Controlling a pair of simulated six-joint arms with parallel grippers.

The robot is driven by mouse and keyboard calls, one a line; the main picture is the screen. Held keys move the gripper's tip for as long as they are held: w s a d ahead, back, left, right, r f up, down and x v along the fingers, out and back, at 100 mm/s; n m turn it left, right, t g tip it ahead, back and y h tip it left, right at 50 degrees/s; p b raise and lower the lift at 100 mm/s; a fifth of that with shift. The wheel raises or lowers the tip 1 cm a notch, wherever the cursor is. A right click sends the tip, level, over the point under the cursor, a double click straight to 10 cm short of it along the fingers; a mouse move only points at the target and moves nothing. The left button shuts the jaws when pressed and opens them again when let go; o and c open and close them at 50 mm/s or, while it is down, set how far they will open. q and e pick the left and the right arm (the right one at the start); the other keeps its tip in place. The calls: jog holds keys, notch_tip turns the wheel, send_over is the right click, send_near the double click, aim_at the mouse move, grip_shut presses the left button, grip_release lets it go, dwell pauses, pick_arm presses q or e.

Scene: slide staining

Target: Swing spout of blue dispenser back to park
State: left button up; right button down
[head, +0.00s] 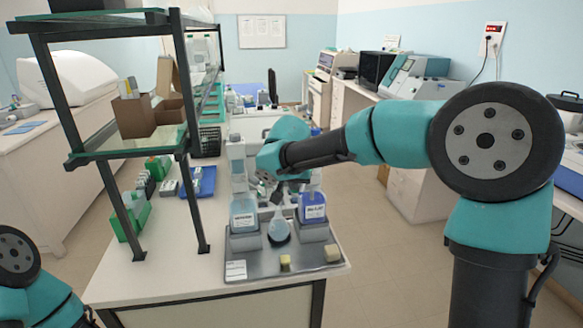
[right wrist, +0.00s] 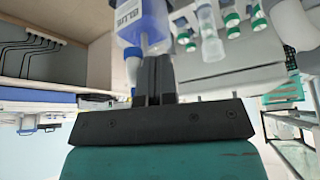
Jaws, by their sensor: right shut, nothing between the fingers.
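The blue dispenser (head: 314,207) is a bottle of blue liquid with a white label, upright on the right grey block of the metal tray (head: 262,266). My right gripper (head: 279,188) is beside its upper left side in the head view. In the right wrist view the gripper (right wrist: 154,68) is shut and empty, its fingertips close to the blue dispenser (right wrist: 146,22); I cannot tell whether they touch. The spout cannot be made out clearly and is partly hidden behind my gripper and arm. My left gripper is out of view.
A second dispenser (head: 243,213) with pale blue liquid stands on the left block. A small round vessel (head: 279,228) stands between the two. A black-framed shelf (head: 128,153) rises at the left. The white table front (head: 185,278) is bare.

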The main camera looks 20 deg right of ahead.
jog(key=shift+s+d, duration=0.65)
jog(key=shift+s, duration=0.05)
jog(key=shift+s+d, duration=0.5)
jog(key=shift+d, duration=0.3)
jog(key=shift+a, duration=0.1)
jog(key=shift+w+a, duration=0.25)
jog(key=shift+a, duration=0.15)
jog(key=shift+r, duration=0.1)
